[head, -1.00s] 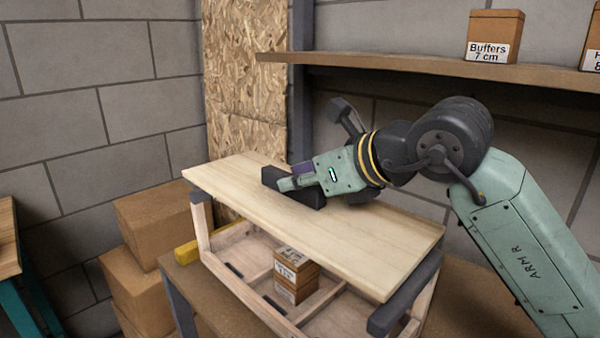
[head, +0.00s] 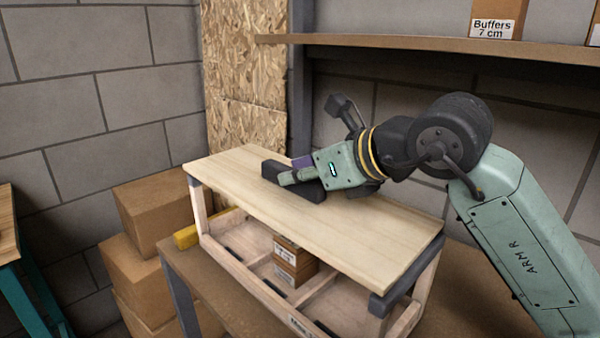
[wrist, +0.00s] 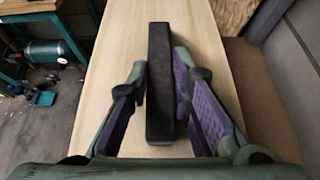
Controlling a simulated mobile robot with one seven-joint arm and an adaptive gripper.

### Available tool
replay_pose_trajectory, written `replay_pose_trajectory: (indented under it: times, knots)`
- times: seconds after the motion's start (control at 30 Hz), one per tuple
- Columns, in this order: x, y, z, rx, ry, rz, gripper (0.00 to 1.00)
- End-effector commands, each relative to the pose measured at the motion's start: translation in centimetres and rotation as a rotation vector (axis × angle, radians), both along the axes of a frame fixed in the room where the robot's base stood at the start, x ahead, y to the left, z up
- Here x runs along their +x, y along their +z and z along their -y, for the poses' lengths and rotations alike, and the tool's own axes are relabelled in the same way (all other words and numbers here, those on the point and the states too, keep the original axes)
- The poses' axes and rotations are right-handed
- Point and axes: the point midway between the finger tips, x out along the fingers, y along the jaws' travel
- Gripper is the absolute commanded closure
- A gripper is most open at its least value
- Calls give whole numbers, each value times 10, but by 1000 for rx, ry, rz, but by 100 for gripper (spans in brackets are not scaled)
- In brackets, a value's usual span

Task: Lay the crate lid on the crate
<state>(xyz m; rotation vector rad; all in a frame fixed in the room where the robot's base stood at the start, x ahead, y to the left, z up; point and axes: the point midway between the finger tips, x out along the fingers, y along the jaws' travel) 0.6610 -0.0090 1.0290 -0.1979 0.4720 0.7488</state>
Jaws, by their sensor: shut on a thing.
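The crate lid (head: 340,232) is a pale wooden board with a black bar handle (head: 307,189) on top. In the head view it lies over the open-sided wooden crate (head: 213,252), roughly level and in line with it. Dark end strips show under the lid's ends, close to the crate's posts; I cannot tell whether they touch. My gripper (head: 300,178) is shut on the handle. The wrist view shows its purple-padded fingers (wrist: 160,95) on either side of the handle (wrist: 160,75). The crate's far side is hidden by the lid.
Small cardboard boxes (head: 294,262) stand inside the crate. The crate rests on a brown-topped table (head: 240,316). A yellow object (head: 186,237) lies beside the crate at left. Stacked cartons (head: 150,213) stand by the wall. A shelf (head: 400,50) runs above at right.

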Motion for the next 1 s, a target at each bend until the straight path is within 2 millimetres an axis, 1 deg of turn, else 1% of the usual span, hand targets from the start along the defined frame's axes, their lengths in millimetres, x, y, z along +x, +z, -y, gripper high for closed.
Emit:
replay_pose_trajectory:
  times: [0.27, 0.3, 0.6, 0.9, 1.0]
  knots:
    - [0, -5, 0, 2, -1, 2, 100]
    - [0, -3, 0, 2, -1, 3, 78]
    - [0, -4, 0, 1, 0, 1, 58]
    - [0, -6, 0, -2, 0, -2, 57]
    - [-3, -3, 4, -1, -2, -1, 57]
